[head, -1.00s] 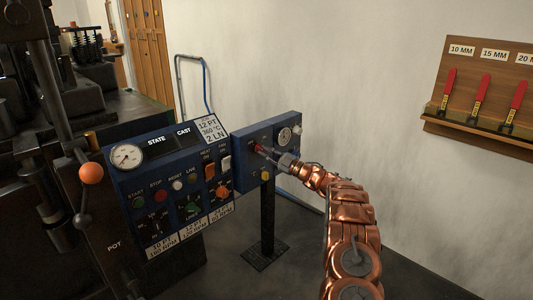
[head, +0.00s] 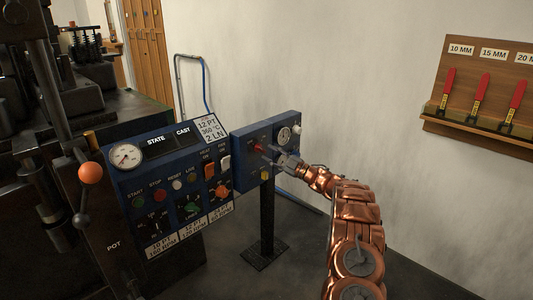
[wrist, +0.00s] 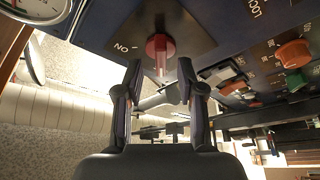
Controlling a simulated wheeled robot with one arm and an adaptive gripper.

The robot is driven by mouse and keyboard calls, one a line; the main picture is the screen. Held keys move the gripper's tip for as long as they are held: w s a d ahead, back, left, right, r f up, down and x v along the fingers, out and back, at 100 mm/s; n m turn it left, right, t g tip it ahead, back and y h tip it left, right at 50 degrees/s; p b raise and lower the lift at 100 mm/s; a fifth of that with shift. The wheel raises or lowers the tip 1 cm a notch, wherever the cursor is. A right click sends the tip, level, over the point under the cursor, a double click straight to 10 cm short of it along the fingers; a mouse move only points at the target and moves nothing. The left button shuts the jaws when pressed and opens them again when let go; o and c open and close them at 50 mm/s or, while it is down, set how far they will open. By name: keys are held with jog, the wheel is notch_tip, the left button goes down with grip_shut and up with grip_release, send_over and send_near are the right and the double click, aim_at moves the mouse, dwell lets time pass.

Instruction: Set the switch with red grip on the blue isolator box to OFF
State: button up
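The blue isolator box (head: 243,141) stands on a black post, right of the larger control panel. Its switch with red grip (head: 258,147) shows on the front face. In the wrist view the red grip (wrist: 160,46) sits on a grey plate, its bar running up-down in the picture. An ON mark, turned over, lies to its left; I see no OFF mark. My gripper (head: 273,157) is just in front of the box. In the wrist view my gripper (wrist: 161,78) is open, its fingertips on either side of the grip's lower end, with gaps and no visible contact.
The control panel (head: 150,180) with knobs, buttons and rocker switches is close on the left. A dial gauge (head: 284,135) and a yellow button (head: 265,175) are on the isolator box. A wooden rack (head: 500,60) with red-handled tools hangs on the right wall.

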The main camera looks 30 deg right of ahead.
jog(key=v, duration=0.9)
jog(key=shift+s+f, duration=0.2)
jog(key=shift+d+r, duration=0.1)
jog(key=w+a+r+m+h+p, duration=0.1)
jog(key=w+r+m+h+p, duration=0.3)
jog(key=r, duration=0.5)
jog(key=w+r+m+h+p, duration=0.3)
jog(key=w+r+h+p, duration=0.15)
jog(key=r, duration=0.45)
jog(key=s+a+r+m+g+h+p, duration=0.45)
jog(key=a+r+h+p, duration=0.2)
jog(key=r, duration=0.35)
jog(key=s+a+r+m+g+y+p, duration=0.1)
jog(key=s+a+g+p, duration=0.4)
jog(key=s+a, duration=0.5)
jog(key=s+a+r+m+g+y+p, duration=0.1)
jog(key=s+a+g+p, duration=0.4)
jog(key=s, duration=2.1)
jog(key=s+a+r+m+g+y+p, duration=0.2)
jog(key=s+a+g+p, duration=0.3)
jog(key=s+a, duration=1.2)
jog(key=shift+s+a+r+y, duration=0.2)
jog(key=shift+s+r+y, duration=0.1)
jog(key=shift+s, duration=0.15)
